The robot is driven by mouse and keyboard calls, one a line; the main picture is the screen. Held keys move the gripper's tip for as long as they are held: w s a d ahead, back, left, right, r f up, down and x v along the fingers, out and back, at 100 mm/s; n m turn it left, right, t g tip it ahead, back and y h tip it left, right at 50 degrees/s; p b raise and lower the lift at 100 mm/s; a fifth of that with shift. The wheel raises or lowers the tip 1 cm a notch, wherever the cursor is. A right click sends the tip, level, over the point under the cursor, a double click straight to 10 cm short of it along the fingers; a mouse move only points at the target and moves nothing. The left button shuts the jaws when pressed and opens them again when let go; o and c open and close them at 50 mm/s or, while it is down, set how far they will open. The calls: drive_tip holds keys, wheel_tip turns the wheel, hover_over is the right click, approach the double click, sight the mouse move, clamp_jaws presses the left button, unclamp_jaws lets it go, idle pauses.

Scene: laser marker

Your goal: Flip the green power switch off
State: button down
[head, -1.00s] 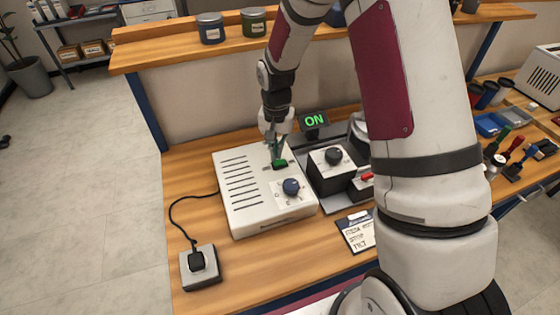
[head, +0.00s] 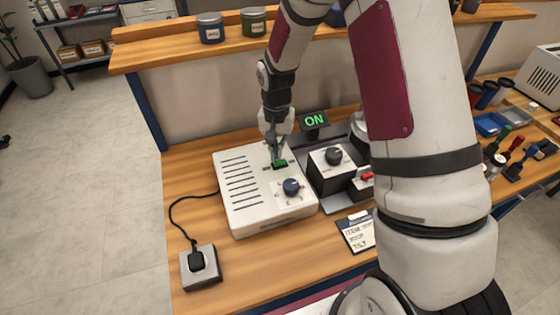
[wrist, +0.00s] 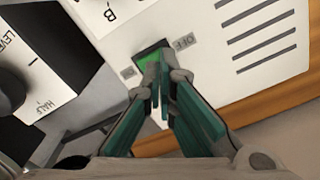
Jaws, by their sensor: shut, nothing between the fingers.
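The green power switch (head: 280,163) sits on top of a white vented box (head: 240,213). In the wrist view the green switch (wrist: 151,60) is in a dark frame with an "OFF" label on its right side; the mark on its left is too small to read. My gripper (wrist: 162,75) is shut and empty, its fingertips right at the switch and hiding part of it. I cannot tell if they touch it. In the head view my gripper (head: 275,150) points down at the switch from above. A small display (head: 314,120) behind the box reads "ON" in green.
A blue knob (head: 291,187) is on the same box, in front of the switch. A box with a black knob (head: 333,156) and a red part (head: 367,176) stand to the right. A shelf (head: 170,56) is behind.

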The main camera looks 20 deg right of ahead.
drive_tip(key=shift+f+b, duration=0.45)
drive_tip(key=shift+f, duration=0.8)
idle(0.7)
drive_tip(key=shift+r+p, duration=1.2)
drive_tip(key=shift+r, duration=2.3)
drive_tip(key=shift+r, duration=0.25)
wheel_tip(320, 180, up, 10)
drive_tip(key=n+t, duration=0.1)
hover_over(277, 162)
drive_tip(key=s, duration=0.4)
drive_tip(key=s+r+n+t, duration=0.1)
drive_tip(key=s+r+n, duration=0.1)
drive_tip(key=s+r, duration=0.45)
drive_tip(key=s+r+n+t, duration=0.1)
drive_tip(key=s+r, duration=0.3)
drive_tip(key=s, duration=0.4)
drive_tip(key=s+r+n+t, duration=0.2)
drive_tip(key=s+r, duration=0.3)
drive_tip(key=s, duration=0.4)
drive_tip(key=shift+s+r, duration=0.15)
drive_tip(key=shift+r, duration=0.1)
